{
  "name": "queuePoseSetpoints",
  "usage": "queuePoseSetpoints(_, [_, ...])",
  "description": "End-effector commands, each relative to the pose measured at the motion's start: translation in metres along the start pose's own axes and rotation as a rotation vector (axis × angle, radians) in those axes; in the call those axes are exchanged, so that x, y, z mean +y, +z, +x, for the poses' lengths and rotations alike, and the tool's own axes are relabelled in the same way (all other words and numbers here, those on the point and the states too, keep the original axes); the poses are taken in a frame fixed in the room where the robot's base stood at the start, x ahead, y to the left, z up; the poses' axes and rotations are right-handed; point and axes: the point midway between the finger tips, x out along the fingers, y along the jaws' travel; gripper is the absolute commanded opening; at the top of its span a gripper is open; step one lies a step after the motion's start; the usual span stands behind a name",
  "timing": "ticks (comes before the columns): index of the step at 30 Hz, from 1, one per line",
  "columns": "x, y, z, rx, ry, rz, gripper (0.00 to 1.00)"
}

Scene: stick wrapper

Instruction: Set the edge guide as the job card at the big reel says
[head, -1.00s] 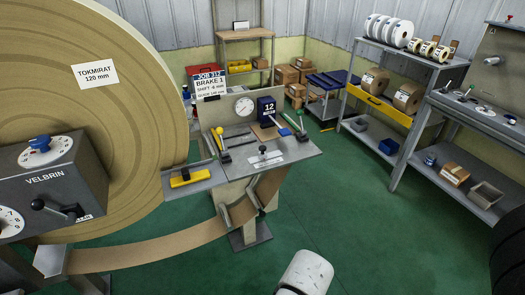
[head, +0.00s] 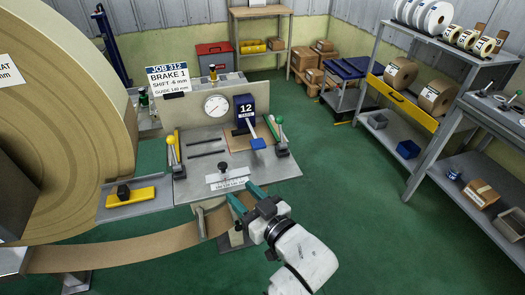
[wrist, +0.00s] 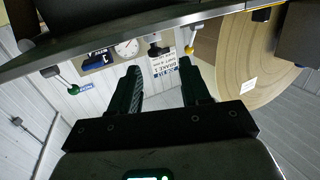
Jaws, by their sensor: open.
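The job card (head: 168,80) stands at the big reel (head: 60,110) and reads JOB 312, BRAKE 1, SHIFT apparently -6 mm, GUIDE apparently 140 mm. A small black knob (head: 224,168) stands above a pale label strip (head: 228,184) at the bench's front edge; I take this to be the edge guide, but its scale is too small to read. My gripper (head: 246,195) is open and empty, its teal fingers just in front of and below the bench edge, right of the knob. In the wrist view the gripper (wrist: 158,78) points at the knob (wrist: 157,49), apart from it.
The bench (head: 275,170) holds a dial gauge (head: 216,106), a blue counter box (head: 245,108) showing 12, a yellow-knobbed lever (head: 173,150) and a green-knobbed lever (head: 280,130). A brown web (head: 130,250) runs below. Shelves (head: 420,120) stand right; green floor between is clear.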

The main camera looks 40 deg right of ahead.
Motion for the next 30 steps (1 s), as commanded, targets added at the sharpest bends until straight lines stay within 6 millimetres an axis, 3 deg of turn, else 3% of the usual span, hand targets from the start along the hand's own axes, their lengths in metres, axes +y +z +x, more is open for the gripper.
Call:
queuePoseSetpoints(8, [-0.006,-0.014,0.015,0.064,-0.015,-0.001,0.47])
queuePoseSetpoints(21, [-0.006,-0.018,0.089,0.063,-0.013,-0.002,0.47])
queuePoseSetpoints(30, [-0.006,-0.018,0.111,0.061,-0.014,-0.001,0.47])
